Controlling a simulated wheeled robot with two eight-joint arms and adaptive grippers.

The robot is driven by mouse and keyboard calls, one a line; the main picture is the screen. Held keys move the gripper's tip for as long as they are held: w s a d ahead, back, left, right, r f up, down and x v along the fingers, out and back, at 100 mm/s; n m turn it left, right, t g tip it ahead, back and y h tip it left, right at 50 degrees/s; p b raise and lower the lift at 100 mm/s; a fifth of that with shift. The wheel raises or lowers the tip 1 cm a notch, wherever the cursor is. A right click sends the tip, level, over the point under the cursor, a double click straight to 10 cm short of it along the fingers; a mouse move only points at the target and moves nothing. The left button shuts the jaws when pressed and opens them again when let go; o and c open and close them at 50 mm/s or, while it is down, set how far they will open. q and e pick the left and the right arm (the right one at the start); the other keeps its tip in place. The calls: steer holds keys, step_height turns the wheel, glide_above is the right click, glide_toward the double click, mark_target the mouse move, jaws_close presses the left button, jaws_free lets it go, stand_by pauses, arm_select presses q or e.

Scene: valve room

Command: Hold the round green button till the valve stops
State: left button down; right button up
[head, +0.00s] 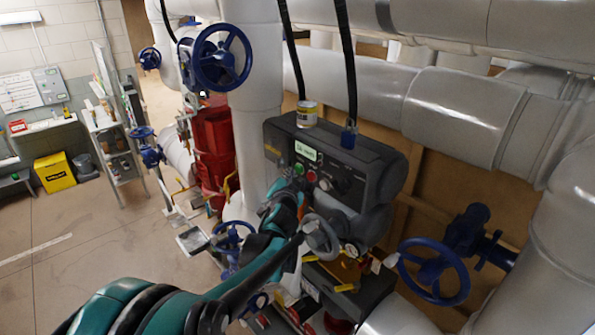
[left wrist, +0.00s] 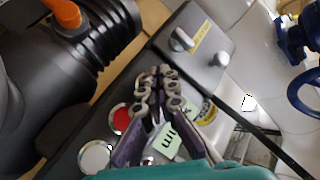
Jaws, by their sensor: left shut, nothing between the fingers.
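The round green button (head: 299,168) is on the front panel of a dark grey valve actuator (head: 382,158) in the head view, beside a red button (head: 311,177) and below a small lit display (head: 305,151). My left gripper (head: 294,186) is shut and empty, with its tips close at the green button. I cannot tell whether they touch it. In the left wrist view my left gripper (left wrist: 158,76) hides the green button; the red button (left wrist: 120,118), a white button (left wrist: 95,157) and part of the display (left wrist: 168,138) show. My right gripper is not in view.
A grey handwheel (head: 321,237) is just below the panel, close to my left arm. Blue handwheels (head: 432,270) and thick grey pipes (head: 462,112) surround the actuator. A yellow bin (head: 54,172) and a shelf stand far left; the floor there is clear.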

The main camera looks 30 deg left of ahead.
arm_select(q)
steer(key=shift+w+d, duration=0.1)
steer(key=shift+w, duration=0.15)
steer(key=shift+w+d, duration=0.15)
steer(key=shift+w, duration=0.2)
stand_by(0.6)
stand_by(4.0)
steer(key=shift+s+a, duration=0.3)
steer(key=shift+s, duration=0.5)
steer(key=s, duration=0.1)
steer(key=s+a, duration=0.1)
steer(key=s, duration=0.1)
steer(key=s+a, duration=0.1)
steer(key=shift+s, duration=0.3)
stand_by(0.4)
